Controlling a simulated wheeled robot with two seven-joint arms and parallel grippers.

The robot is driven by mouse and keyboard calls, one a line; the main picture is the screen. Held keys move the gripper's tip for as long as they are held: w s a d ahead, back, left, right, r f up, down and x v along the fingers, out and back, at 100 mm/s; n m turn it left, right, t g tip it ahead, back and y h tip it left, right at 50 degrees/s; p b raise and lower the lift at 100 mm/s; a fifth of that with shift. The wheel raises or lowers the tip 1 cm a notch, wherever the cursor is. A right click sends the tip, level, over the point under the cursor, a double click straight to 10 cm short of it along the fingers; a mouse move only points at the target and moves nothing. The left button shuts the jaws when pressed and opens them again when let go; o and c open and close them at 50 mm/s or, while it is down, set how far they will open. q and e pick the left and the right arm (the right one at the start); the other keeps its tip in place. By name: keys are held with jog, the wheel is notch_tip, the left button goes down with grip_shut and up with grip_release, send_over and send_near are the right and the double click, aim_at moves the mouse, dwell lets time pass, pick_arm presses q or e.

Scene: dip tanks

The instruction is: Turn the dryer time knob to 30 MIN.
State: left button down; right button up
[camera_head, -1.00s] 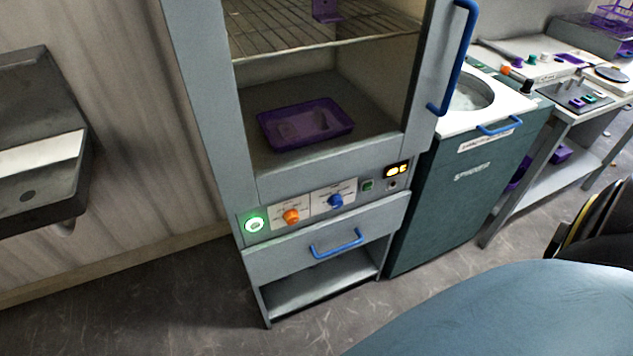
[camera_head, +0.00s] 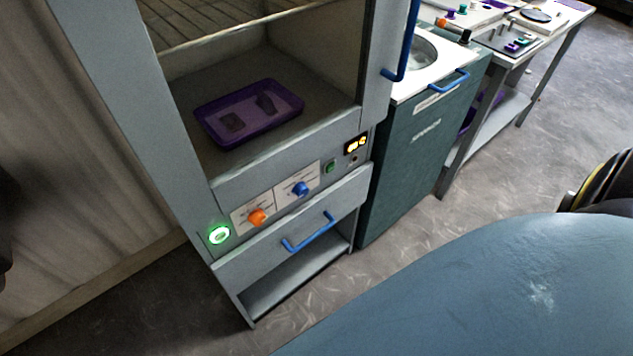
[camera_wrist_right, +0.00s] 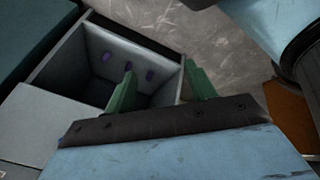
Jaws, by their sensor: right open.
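The dryer cabinet (camera_head: 290,170) stands upright in the head view, with a control strip below its chamber. An orange knob (camera_head: 257,217) and a blue knob (camera_head: 300,188) sit on white label plates. The print is too small to read, so I cannot tell which is the time knob or its setting. A green-lit round button (camera_head: 219,235) is at the strip's left end, and a small lit display (camera_head: 355,145) at its right. My right gripper (camera_wrist_right: 160,82) shows in the wrist view, its green fingers apart and empty. My left gripper is not in view.
A purple tray (camera_head: 210,130) lies in the chamber. Below the knobs is a drawer with a blue handle (camera_head: 309,233). A teal tank unit (camera_head: 420,150) stands right of the dryer. A grey open compartment (camera_wrist_right: 88,55) lies beyond my right fingers.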

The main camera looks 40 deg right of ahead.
jog(key=w+d+r+n+t+b, duration=0.1)
jog(key=w+r+n+t, duration=0.15)
jog(key=w, duration=0.25)
jog(key=w+r+n+t+b, duration=0.1)
jog(key=w+r+n+t, duration=0.1)
jog(key=w+n, duration=0.2)
jog(key=n+t+y+b, duration=0.3)
jog(key=n+t, duration=0.5)
jog(key=n, duration=1.1)
send_near(304, 195)
jog(key=shift+h, duration=0.5)
jog(key=w, duration=0.2)
jog(key=w+a+b, duration=0.1)
jog(key=w, duration=0.5)
jog(key=shift+a, duration=0.25)
jog(key=shift+w, duration=0.45)
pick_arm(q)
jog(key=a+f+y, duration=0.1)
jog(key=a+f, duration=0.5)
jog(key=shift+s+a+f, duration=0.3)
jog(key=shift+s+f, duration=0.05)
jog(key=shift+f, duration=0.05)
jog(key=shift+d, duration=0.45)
pick_arm(e)
jog(key=c, duration=1)
